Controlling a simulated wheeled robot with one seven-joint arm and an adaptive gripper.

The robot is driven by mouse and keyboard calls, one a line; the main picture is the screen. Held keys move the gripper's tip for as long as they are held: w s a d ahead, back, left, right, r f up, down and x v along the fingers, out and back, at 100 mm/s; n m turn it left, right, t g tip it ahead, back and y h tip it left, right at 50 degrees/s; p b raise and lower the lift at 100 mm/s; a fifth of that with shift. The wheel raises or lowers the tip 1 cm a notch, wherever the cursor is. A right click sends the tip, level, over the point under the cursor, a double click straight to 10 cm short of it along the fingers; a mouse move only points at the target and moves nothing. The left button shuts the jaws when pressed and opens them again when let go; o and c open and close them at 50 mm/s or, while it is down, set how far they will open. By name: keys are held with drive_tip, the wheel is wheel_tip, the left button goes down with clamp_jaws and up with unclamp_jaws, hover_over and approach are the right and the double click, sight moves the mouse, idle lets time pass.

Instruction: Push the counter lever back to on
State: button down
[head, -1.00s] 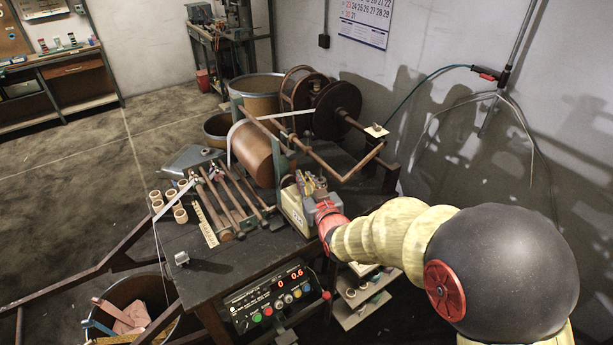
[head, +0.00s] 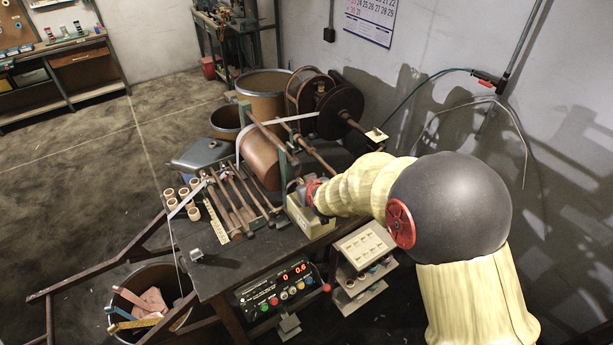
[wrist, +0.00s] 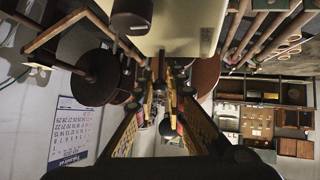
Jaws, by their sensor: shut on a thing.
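The counter is a cream box (head: 312,220) on the right edge of the dark bench, beside the brown drum. Its cream body (wrist: 185,25) also fills the top middle of the wrist view. My gripper (head: 293,186) is at the top of the counter, with my arm reaching in from the right and covering part of it. In the wrist view my gripper (wrist: 164,76) has its yellow-sided fingers close together at the counter. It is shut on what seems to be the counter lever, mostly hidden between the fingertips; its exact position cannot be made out.
The brown drum (head: 262,158) and dark reel (head: 341,111) stand close behind the gripper. Rods (head: 243,197) lie left of the counter. A control box with red digits (head: 276,289) hangs at the bench front. A small shelf unit (head: 364,246) stands right below.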

drive_tip(key=shift+w+a+r+g+h+p, duration=0.2)
drive_tip(key=shift+g+h+p, duration=0.35)
drive_tip(key=shift+p, duration=3.5)
drive_tip(key=g+p, duration=0.1)
drive_tip(key=p, duration=0.2)
drive_tip(key=shift+w+f, duration=0.1)
drive_tip(key=shift+f, duration=0.05)
drive_tip(key=shift+f+p, duration=0.25)
drive_tip(key=shift+p, duration=0.55)
drive_tip(key=c, duration=1.8)
unclamp_jaws()
drive_tip(key=shift+c, duration=0.2)
drive_tip(key=v, duration=1.2)
drive_tip(key=shift+a, duration=0.15)
